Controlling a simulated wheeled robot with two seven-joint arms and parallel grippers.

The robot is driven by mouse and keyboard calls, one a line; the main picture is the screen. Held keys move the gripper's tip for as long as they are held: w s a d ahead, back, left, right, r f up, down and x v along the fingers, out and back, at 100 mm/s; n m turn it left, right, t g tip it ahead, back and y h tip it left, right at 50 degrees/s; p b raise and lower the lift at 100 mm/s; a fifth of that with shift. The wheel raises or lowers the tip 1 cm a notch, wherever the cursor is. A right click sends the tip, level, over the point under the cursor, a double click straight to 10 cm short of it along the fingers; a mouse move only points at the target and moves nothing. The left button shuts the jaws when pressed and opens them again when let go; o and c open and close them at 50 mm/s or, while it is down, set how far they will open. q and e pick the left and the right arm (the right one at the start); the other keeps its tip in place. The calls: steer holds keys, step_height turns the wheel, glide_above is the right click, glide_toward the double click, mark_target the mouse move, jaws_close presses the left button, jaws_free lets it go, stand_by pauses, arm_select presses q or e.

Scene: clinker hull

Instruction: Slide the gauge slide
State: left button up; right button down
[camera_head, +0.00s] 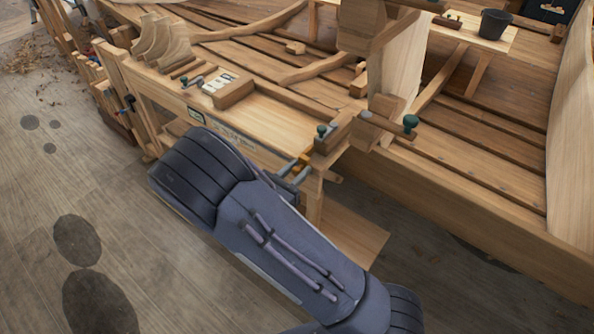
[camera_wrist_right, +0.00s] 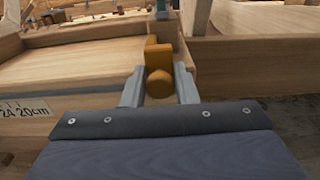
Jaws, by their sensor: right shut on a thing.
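The gauge slide is an orange-yellow block with a round knob (camera_wrist_right: 159,84), seen in the middle of the right wrist view. My right gripper (camera_wrist_right: 159,90) has its two grey fingers on either side of the knob, shut on it. In the head view the right gripper (camera_head: 295,170) is at the bench's front edge near its right end, and a bit of the orange slide (camera_head: 305,158) shows there. A pale scale strip with printed numbers (camera_wrist_right: 24,110) runs along the bench front, left of the slide. My left gripper is not in view.
The wooden bench (camera_head: 265,118) carries a wooden block with a white label (camera_head: 228,88). The planked hull (camera_head: 480,160) lies behind and right. Open floor (camera_head: 60,180) is at left.

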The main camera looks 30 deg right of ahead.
steer(key=shift+s+d+f, duration=0.1)
steer(key=shift+s, duration=0.05)
steer(key=c, duration=1.4)
jaws_free()
steer(key=shift+o, duration=0.7)
steer(key=shift+s, duration=0.1)
steer(key=shift+a, duration=0.3)
steer(key=b+v, duration=0.1)
steer(key=v, duration=0.6)
steer(key=shift+b, duration=0.4)
steer(key=shift+s, duration=0.15)
